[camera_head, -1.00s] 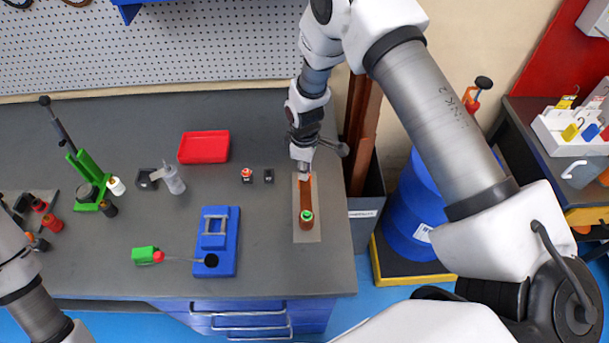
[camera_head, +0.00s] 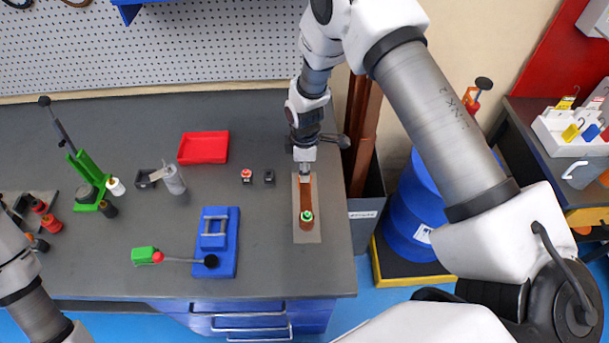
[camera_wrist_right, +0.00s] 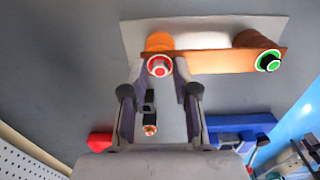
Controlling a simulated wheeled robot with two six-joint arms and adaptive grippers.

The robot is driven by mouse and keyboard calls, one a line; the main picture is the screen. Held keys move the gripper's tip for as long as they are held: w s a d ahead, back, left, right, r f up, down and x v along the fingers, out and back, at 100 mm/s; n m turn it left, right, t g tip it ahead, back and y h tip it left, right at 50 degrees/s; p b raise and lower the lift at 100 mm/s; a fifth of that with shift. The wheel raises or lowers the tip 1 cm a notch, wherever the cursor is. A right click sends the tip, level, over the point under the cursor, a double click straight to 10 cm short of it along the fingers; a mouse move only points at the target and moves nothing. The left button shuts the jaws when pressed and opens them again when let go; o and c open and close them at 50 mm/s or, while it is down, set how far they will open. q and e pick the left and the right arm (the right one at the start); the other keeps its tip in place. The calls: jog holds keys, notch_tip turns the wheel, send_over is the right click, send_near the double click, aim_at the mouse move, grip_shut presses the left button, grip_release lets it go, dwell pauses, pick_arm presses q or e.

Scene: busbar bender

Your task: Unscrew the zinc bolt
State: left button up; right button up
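A copper busbar (camera_head: 308,198) lies on a grey plate (camera_head: 311,234) at the right of the bench. In the right wrist view, a bolt with a red ring and pale head (camera_wrist_right: 160,66) stands on an orange collar at the busbar's left end. A second bolt with a green ring and dark head (camera_wrist_right: 268,61) stands at the other end; it also shows in the head view (camera_head: 307,216). I take the pale one as the zinc bolt. My right gripper (camera_head: 305,179) is open over it, with fingertips on either side and small gaps. My left gripper is out of view.
A green press (camera_head: 90,187) is farther left. Copper bars in a grey bin (camera_head: 364,232) stand beside the bench's right edge.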

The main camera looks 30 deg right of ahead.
jog(key=m, duration=0.3)
jog(key=shift+m, duration=0.3)
jog(key=m, duration=0.3)
jog(key=shift+m+p, duration=0.35)
jog(key=shift+m, duration=1.05)
jog(key=m, duration=0.3)
jog(key=shift+m+p, duration=0.3)
jog(key=shift+m, duration=1)
